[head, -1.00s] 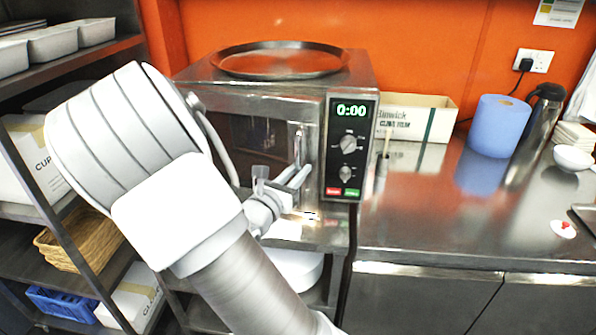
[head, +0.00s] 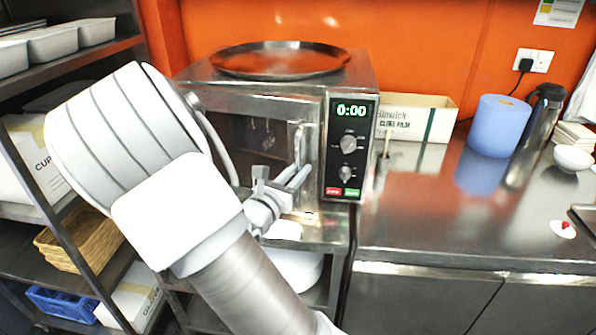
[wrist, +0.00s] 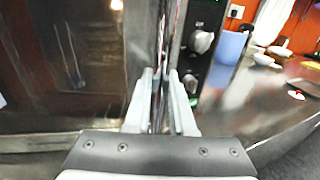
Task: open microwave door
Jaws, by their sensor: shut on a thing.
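The microwave (head: 355,100) is a steel box with a dark glass door and a control panel at its right showing 0:00. Its upright bar handle (head: 300,145) runs along the right side of the door. My gripper (head: 298,180) is at the lower part of this handle. In the wrist view my gripper (wrist: 160,92) has one finger on each side of the handle (wrist: 164,45) and is shut on it. The door looks closed or nearly so; I cannot tell whether there is a small gap. My arm hides the microwave's lower left.
A round steel tray (head: 280,60) lies on top of the microwave. The steel counter (head: 440,220) at right holds a cardboard box (head: 440,118), a blue roll (head: 497,125) and a white bowl (head: 573,158). A shelf rack (head: 50,212) with boxes and a basket stands at left.

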